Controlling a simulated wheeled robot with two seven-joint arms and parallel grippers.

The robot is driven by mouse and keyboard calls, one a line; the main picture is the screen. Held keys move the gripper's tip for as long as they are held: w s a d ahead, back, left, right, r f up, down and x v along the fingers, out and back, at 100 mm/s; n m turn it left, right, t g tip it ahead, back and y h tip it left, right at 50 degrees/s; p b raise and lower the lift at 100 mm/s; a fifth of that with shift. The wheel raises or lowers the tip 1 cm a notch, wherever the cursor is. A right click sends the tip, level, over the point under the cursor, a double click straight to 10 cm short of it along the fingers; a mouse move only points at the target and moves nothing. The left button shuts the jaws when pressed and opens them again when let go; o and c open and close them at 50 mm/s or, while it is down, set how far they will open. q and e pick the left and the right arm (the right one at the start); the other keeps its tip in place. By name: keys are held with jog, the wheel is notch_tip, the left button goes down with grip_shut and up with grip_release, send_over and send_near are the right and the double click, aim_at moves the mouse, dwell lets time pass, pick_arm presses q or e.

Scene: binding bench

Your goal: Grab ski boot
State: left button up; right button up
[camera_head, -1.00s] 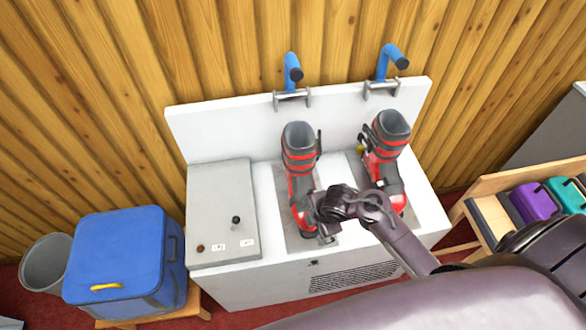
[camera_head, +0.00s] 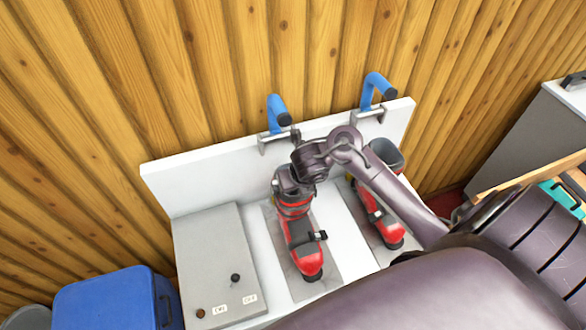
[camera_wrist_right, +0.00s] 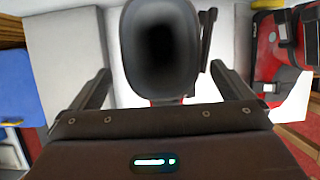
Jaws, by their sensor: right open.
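Two red and grey ski boots stand upright on the white bench, the left boot (camera_head: 299,238) and the right boot (camera_head: 378,215). My right gripper (camera_head: 292,180) is at the top of the left boot's cuff and hides part of it. In the right wrist view, the dark oval opening of that boot (camera_wrist_right: 160,42) lies ahead, between the spread fingers of my right gripper (camera_wrist_right: 160,72). A gap shows on each side, so the fingers do not grip it. My right forearm partly covers the right boot. My left gripper is out of view.
The white bench (camera_head: 200,172) has two blue hooked pipes (camera_head: 277,112) (camera_head: 374,90) on its back edge, above the boots. A grey control panel (camera_head: 215,262) lies to the left. A blue box (camera_head: 115,300) stands at lower left. A wooden wall closes the back.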

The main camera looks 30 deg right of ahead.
aim_at(292, 209)
jog(key=x, duration=0.1)
jog(key=b+x, duration=0.1)
jog(key=x, duration=0.3)
jog(key=shift+s+f, duration=0.25)
jog(key=shift+f, duration=0.05)
jog(key=c, duration=1.5)
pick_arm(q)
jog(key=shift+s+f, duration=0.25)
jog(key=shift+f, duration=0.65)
pick_arm(e)
jog(key=shift+w+d+r, duration=0.1)
jog(key=shift+c, duration=1)
jog(key=shift+r, duration=0.15)
